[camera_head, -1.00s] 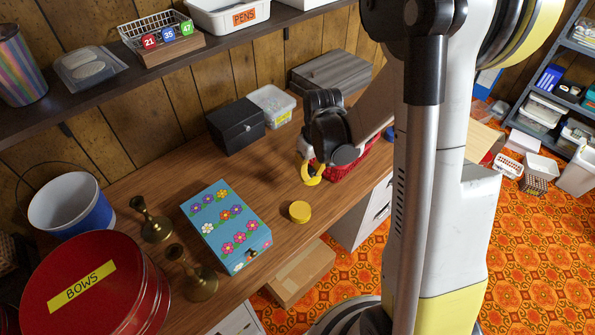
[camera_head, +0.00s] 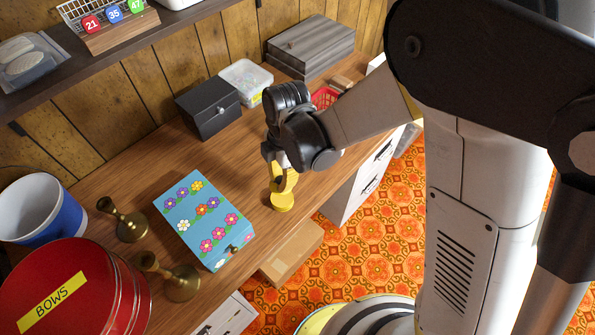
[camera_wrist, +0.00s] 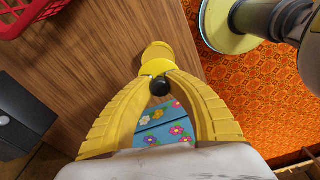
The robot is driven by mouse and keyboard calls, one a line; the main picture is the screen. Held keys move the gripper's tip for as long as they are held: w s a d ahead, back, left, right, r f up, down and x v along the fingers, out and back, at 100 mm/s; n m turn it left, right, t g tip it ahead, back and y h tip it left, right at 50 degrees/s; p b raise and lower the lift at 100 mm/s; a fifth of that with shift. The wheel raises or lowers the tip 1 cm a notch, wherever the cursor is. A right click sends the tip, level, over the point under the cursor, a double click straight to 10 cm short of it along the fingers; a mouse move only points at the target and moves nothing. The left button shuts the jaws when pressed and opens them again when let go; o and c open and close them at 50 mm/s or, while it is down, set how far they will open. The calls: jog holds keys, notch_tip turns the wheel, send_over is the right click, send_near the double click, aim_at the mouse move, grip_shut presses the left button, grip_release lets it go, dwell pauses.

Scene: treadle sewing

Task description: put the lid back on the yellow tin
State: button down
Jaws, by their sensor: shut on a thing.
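The yellow tin (camera_head: 282,204) stands on the wooden table near its front edge. It also shows in the wrist view (camera_wrist: 157,50), past the fingertips. My gripper (camera_head: 283,184) is directly over the tin, pointing down. In the wrist view its yellow fingers (camera_wrist: 159,82) are closed around the black knob (camera_wrist: 159,87) of the yellow lid (camera_wrist: 157,68). The lid lies between the fingertips and the tin and overlaps the tin in this view. I cannot tell whether it touches the rim. In the head view the fingers mostly hide the lid.
A blue flowered box (camera_head: 205,222) stands just left of the tin, with brass candlesticks (camera_head: 172,280) beyond. A red basket (camera_head: 324,97) is further back. The table's front edge is close by.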

aim_at(281, 198)
jog(key=shift+f+b, duration=2.25)
jog(key=shift+f, duration=0.9)
jog(key=shift+f+b, duration=0.25)
jog(key=shift+b, duration=0.45)
jog(key=c, duration=0.8)
grip_release()
jog(key=shift+o, duration=0.2)
jog(key=shift+r, duration=0.15)
jog(key=shift+r+p, duration=2.55)
jog(key=shift+r, duration=0.9)
grip_shut()
